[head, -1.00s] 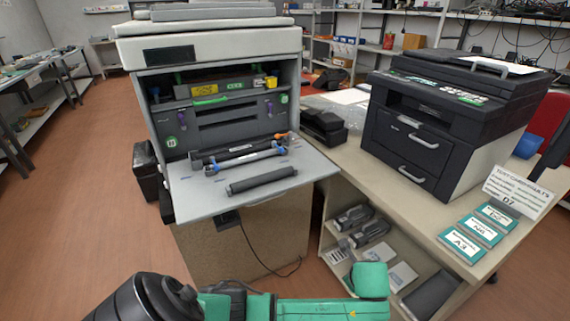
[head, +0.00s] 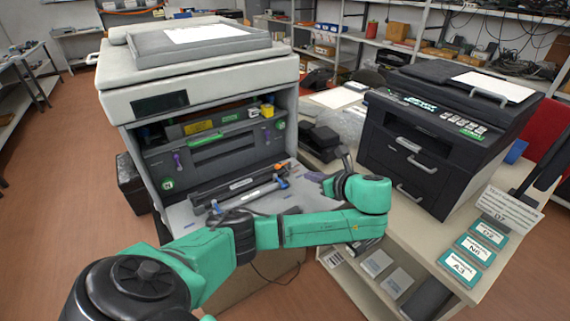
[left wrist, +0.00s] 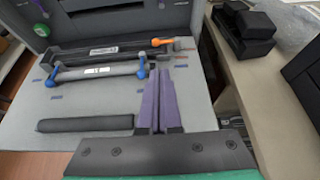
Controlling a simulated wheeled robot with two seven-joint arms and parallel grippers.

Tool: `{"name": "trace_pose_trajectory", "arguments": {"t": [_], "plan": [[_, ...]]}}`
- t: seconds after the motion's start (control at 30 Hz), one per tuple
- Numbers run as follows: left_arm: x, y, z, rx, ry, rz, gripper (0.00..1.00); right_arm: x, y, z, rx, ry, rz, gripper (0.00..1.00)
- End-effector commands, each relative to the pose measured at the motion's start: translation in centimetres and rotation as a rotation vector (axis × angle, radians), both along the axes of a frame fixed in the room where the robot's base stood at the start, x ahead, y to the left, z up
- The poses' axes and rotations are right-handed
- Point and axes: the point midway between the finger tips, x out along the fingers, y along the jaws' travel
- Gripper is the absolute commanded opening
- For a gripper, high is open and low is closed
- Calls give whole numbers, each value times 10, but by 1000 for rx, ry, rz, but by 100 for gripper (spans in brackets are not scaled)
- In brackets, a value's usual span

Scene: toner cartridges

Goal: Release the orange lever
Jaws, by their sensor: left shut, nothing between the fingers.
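The orange lever (left wrist: 163,42) is at the right end of the long black unit (left wrist: 105,52) on the open printer's lowered door. It also shows in the head view (head: 280,168). My left gripper (left wrist: 158,72) has two purple fingers, shut side by side and empty. Its tips are just short of the lever in the left wrist view, apart from it as far as I can tell. In the head view the left gripper (head: 314,176) is right of the lever. My right gripper is in no view.
A bar with blue ends (left wrist: 100,71) lies in front of the black unit, its right end close beside my fingers. A dark roller (left wrist: 85,123) lies nearer on the door (left wrist: 40,98). A black printer (head: 430,135) stands on the table at right.

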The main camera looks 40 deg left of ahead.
Motion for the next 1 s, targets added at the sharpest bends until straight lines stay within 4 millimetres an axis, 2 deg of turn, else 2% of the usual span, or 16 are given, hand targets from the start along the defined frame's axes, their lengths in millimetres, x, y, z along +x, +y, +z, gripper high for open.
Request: {"name": "trace_pose_trajectory", "arguments": {"t": [0.2, 0.27, 0.57, 0.7, 0.83, 1.0], "plan": [[6, 22, -15, 4, 0, 4, 0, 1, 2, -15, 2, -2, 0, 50], [8, 33, -15, 4, 2, 5, 0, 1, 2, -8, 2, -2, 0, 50], [25, 89, -44, 2, 2, 4, 0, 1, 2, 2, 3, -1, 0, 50], [33, 112, -48, 2, -1, 4, 0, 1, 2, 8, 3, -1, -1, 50], [36, 122, -52, 0, 1, 2, 0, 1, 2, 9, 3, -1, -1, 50], [37, 124, -53, -1, 1, 1, 0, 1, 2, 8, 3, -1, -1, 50]]}}
